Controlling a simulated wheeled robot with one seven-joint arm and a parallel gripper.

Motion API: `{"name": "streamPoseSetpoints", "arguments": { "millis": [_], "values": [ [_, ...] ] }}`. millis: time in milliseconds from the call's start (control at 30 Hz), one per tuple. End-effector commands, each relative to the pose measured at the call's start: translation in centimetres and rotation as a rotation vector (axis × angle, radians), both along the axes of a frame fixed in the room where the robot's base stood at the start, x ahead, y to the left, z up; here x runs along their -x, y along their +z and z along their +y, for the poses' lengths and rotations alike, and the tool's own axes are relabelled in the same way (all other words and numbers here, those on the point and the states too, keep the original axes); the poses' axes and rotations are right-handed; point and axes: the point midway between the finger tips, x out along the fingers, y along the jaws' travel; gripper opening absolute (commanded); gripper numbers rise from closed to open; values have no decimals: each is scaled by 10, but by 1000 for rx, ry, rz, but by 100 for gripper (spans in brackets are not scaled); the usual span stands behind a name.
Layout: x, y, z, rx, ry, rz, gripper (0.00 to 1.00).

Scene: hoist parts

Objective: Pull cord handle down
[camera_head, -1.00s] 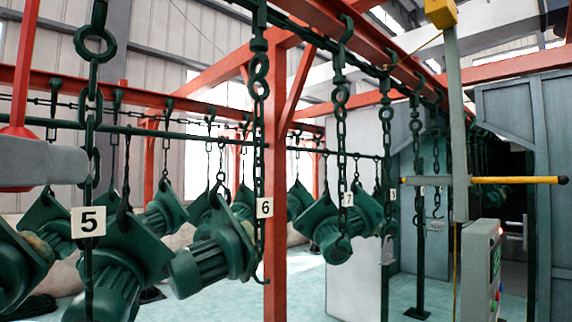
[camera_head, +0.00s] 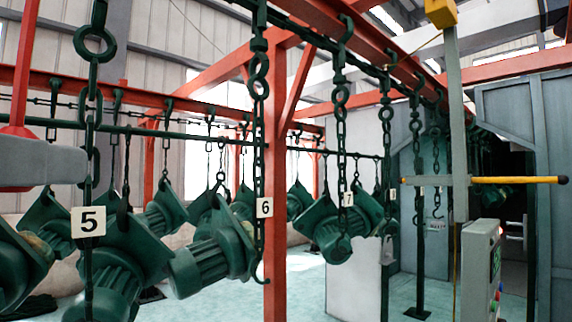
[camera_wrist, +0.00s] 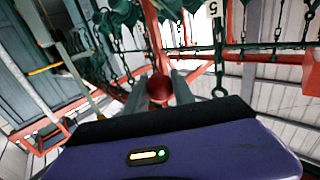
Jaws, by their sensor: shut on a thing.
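The cord handle (camera_head: 17,118) is red and flares out at its lower end. It hangs upright from a thin red upper part at the left edge of the head view. My gripper (camera_head: 42,160) is a grey shape in front of it and hides its middle; a little red shows below. In the wrist view the handle (camera_wrist: 160,88) shows as a round red end between the two grey fingers of my gripper (camera_wrist: 158,98). The gripper is shut on it. The cord above is mostly out of view.
Green motors (camera_head: 215,255) hang on chains from a red overhead frame (camera_head: 276,200), beside number plates such as the 5 plate (camera_head: 88,221). A grey post with a yellow bar (camera_head: 515,180) and a control box (camera_head: 480,270) stand at right. Open floor lies below.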

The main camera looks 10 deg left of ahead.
Motion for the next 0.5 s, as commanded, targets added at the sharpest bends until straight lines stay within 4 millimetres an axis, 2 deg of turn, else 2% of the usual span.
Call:
{"name": "streamPoseSetpoints", "arguments": {
  "millis": [267,500],
  "values": [
    [0,-4,0,0,0,-1,0],
    [0,-35,0,1,0,-2,0]
  ]
}}
